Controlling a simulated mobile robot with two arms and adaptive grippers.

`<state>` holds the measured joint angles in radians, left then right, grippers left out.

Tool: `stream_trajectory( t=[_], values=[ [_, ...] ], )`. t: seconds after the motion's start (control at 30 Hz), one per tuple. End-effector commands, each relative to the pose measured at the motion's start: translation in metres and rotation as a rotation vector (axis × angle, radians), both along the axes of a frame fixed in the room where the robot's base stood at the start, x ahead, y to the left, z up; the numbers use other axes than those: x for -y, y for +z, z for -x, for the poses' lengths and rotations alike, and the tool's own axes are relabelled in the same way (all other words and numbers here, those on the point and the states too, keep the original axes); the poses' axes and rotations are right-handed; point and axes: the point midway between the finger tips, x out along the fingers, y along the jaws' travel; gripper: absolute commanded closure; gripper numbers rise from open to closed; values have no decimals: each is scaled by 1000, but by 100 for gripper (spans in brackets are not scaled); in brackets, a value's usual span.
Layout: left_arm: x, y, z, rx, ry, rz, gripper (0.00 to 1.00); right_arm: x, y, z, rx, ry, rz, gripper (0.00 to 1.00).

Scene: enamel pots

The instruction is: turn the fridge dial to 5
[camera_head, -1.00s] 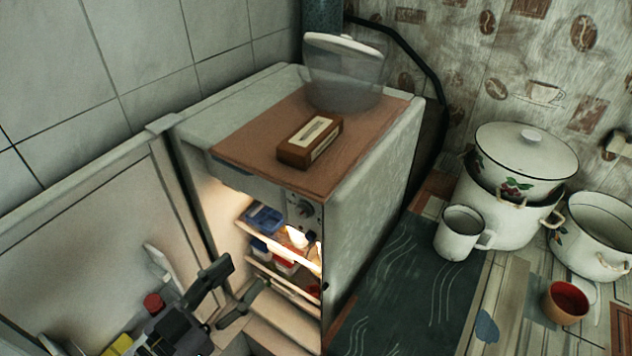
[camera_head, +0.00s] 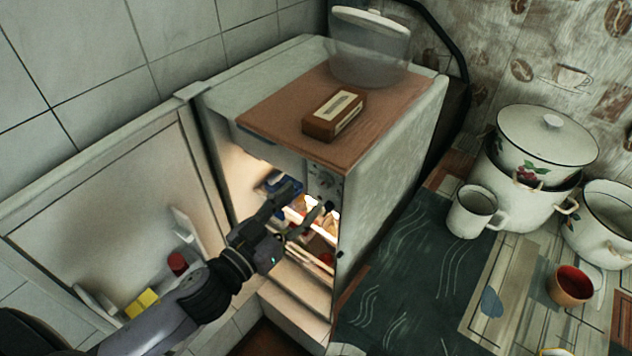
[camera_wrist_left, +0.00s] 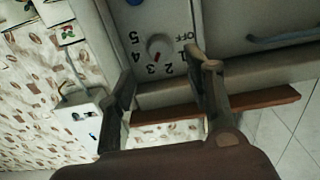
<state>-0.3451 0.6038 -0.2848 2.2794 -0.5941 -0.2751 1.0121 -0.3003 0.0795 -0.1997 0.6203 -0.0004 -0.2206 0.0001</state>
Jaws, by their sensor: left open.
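The small fridge (camera_head: 385,150) stands open, with its lit shelves showing. Its dial (camera_head: 324,179) is on the control panel above the compartment. My left gripper (camera_head: 309,199) is open and empty in front of the fridge, just below the dial in the head view. In the left wrist view, its fingers (camera_wrist_left: 162,64) stand apart on either side of the dial, not visibly touching it. My right gripper is not in view.
The open fridge door (camera_head: 110,215) spreads to the left, with items on its shelves. A brown box (camera_head: 333,115) and a clear lidded container (camera_head: 368,55) stand on top of the fridge. Enamel pots (camera_head: 525,190) and a white mug (camera_head: 470,212) stand to the right.

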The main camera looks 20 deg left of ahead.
Motion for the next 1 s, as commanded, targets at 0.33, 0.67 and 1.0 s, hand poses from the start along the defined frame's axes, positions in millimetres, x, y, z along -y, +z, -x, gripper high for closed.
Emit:
stream_trajectory(
  t=[0.33, 0.67, 1.0],
  values=[
    [16, 1, -45, 1, 1, 1, 53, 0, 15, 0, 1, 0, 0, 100],
    [20, 0, -54, 0, 1, 0, 53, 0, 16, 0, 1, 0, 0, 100],
    [20, 0, -54, 0, 0, 1, 67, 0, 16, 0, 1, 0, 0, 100]
  ],
)
